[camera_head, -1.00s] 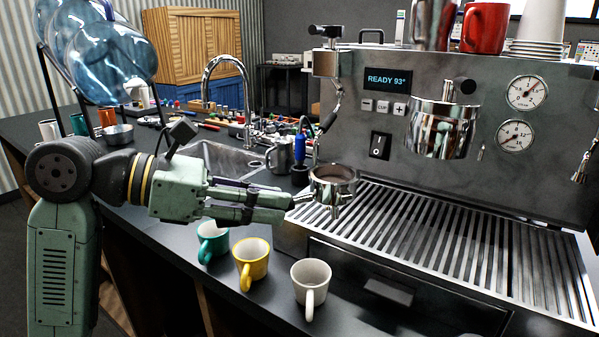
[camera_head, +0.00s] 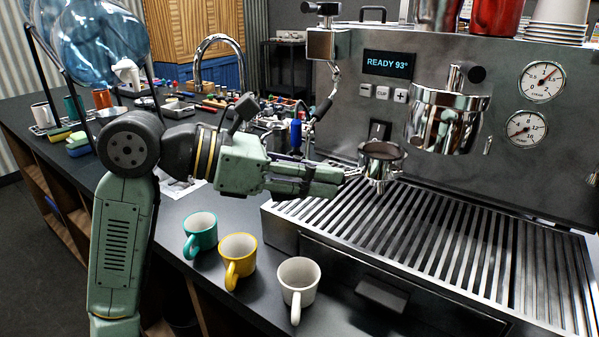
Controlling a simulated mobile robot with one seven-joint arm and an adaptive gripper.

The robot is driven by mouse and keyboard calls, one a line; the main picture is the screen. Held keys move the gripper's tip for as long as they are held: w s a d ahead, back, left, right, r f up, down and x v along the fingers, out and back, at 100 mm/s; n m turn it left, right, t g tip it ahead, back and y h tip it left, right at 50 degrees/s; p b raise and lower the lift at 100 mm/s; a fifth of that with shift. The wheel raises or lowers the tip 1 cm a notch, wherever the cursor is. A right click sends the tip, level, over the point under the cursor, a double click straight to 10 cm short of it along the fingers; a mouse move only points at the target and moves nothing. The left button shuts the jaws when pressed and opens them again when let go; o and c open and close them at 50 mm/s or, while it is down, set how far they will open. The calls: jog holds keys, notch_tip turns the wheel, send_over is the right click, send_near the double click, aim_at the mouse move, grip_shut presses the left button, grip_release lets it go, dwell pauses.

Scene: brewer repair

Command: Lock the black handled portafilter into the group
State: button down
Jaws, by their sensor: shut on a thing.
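The portafilter (camera_head: 382,164) has a metal basket that looks dark inside and two spouts below. It is upright above the left part of the drip grate. My gripper (camera_head: 335,181) is shut on its handle, which is mostly hidden between the fingers, so its colour hardly shows. The group (camera_head: 445,118) is a shiny metal cylinder on the front of the espresso machine (camera_head: 345,85). It is to the right of the basket and higher, with a gap between them.
A drip grate (camera_head: 450,240) spreads under the group. A steam wand (camera_head: 327,105) hangs at the machine's left. Teal (camera_head: 200,232), yellow (camera_head: 238,258) and white (camera_head: 298,282) mugs stand on the counter before the machine. A red mug (camera_head: 480,17) and paper cups (camera_head: 560,20) are on top.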

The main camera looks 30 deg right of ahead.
aim_at(379, 155)
jog(key=shift+s+d+b, duration=0.25)
jog(key=shift+s+d, duration=0.3)
jog(key=shift+d, duration=0.95)
jog(key=shift+s+d+b, duration=0.25)
jog(key=shift+s+d, duration=0.25)
jog(key=shift+d, duration=1)
jog(key=shift+s+d+b, duration=0.25)
jog(key=shift+s+d, duration=0.3)
jog(key=shift+d, duration=0.95)
jog(key=shift+r+b, duration=0.25)
jog(key=shift+b, duration=0.05)
jog(key=shift+b, duration=0.55)
jog(key=shift+r, duration=0.8)
dwell(1.9)
